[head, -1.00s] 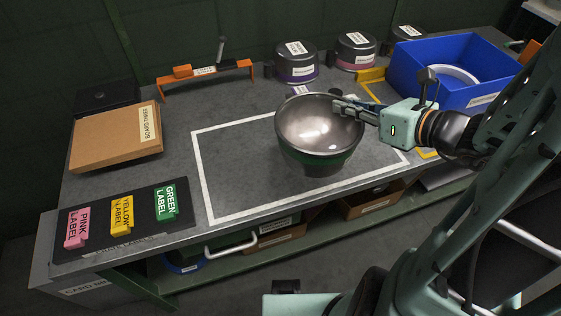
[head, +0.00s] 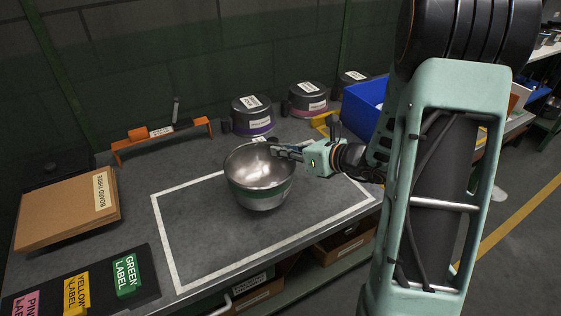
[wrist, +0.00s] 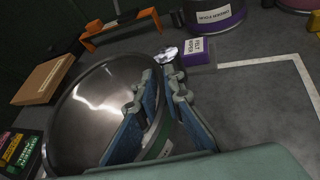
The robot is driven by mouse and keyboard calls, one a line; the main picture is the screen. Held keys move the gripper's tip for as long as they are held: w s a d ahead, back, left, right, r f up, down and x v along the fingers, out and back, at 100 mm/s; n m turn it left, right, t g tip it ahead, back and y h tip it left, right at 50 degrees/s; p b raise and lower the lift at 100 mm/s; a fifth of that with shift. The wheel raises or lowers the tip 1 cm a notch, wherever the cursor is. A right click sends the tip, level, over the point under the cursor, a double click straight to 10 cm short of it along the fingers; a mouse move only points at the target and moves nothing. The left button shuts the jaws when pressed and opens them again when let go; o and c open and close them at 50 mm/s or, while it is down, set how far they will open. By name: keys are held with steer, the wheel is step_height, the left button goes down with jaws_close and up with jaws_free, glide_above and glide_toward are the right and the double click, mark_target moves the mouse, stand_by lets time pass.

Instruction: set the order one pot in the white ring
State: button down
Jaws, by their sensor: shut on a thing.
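The pot is a shiny steel bowl with a green band (head: 258,187), empty inside, and it also shows in the wrist view (wrist: 90,115). My gripper (head: 277,151) is shut on its right rim; in the wrist view the two fingers (wrist: 150,105) straddle the wall. The white ring is a white rectangular outline (head: 166,245) on the grey bench top. In the head view the bowl appears over the back middle part of this outline. I cannot tell whether its base touches the bench.
Lidded pots with purple (head: 252,117) and pink (head: 308,99) bands stand at the back. An orange stand (head: 162,139) is back left, a blue bin (head: 362,106) at right. Cardboard (head: 65,212) and a label board (head: 143,272) lie left. The outline's front left is clear.

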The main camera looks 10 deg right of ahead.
mark_target(281, 160)
steer(key=shift+w+a+f, duration=0.1)
steer(key=shift+w+f, duration=0.4)
steer(key=shift+w+f+b, duration=0.15)
steer(key=shift+f+b, duration=0.15)
steer(key=shift+f, duration=1.4)
steer(key=shift+f, duration=0.15)
steer(key=c, duration=2)
jaws_free()
steer(key=shift+c, duration=0.2)
